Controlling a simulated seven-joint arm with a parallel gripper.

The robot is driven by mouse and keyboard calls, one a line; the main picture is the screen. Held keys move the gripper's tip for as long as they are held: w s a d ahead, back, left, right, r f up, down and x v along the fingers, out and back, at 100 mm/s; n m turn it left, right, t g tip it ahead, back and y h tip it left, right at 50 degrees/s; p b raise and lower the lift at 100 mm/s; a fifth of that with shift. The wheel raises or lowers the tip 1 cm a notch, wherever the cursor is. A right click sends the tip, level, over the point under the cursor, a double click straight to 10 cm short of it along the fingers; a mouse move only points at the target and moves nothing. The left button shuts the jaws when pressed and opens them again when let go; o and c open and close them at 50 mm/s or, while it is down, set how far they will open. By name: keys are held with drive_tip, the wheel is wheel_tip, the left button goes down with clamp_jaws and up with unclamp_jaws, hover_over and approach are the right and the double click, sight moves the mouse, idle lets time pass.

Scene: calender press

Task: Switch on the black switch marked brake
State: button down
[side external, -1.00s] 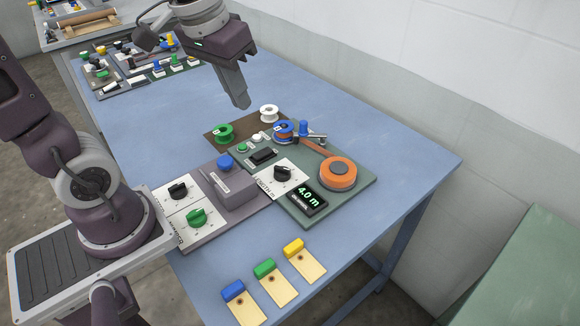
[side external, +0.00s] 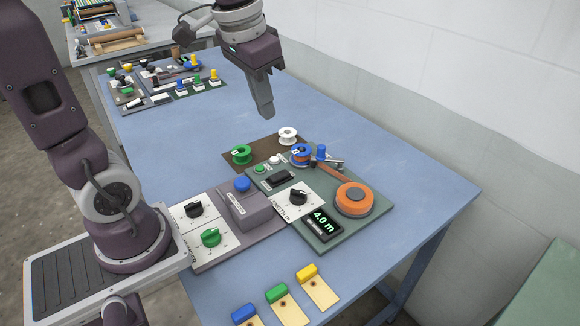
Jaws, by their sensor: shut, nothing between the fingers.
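My gripper (side external: 265,112) is shut and empty, pointing down above the blue table, behind the green panel (side external: 420,196) and clear of it. A black rocker switch (side external: 279,178) sits on that panel, left of the orange reel. Its label is too small to read. Smaller black controls (side external: 128,90) show on a far panel group at the back left. No mark reading brake can be made out in this view, so I cannot tell which black switch carries it.
Near my gripper are a white spool (side external: 287,136), a green spool (side external: 241,154) and an orange reel (side external: 354,198). A grey box with a blue button (side external: 242,184) and two knobs stand left. Tagged blocks lie at the front edge. The table's middle back is clear.

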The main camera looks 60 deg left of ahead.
drive_tip(key=w+a+f+g, duration=0.2)
drive_tip(key=w+a+f, duration=0.3)
drive_tip(key=w, duration=0.2)
hover_over(286, 171)
wheel_tip(286, 171, down, 4)
drive_tip(key=f, duration=0.1)
drive_tip(key=shift+s+r+g+h, duration=0.1)
drive_tip(key=shift+r+g+h, duration=0.2)
drive_tip(key=shift+g, duration=0.1)
wheel_tip(286, 171, down, 13)
drive_tip(key=shift+f, duration=0.55)
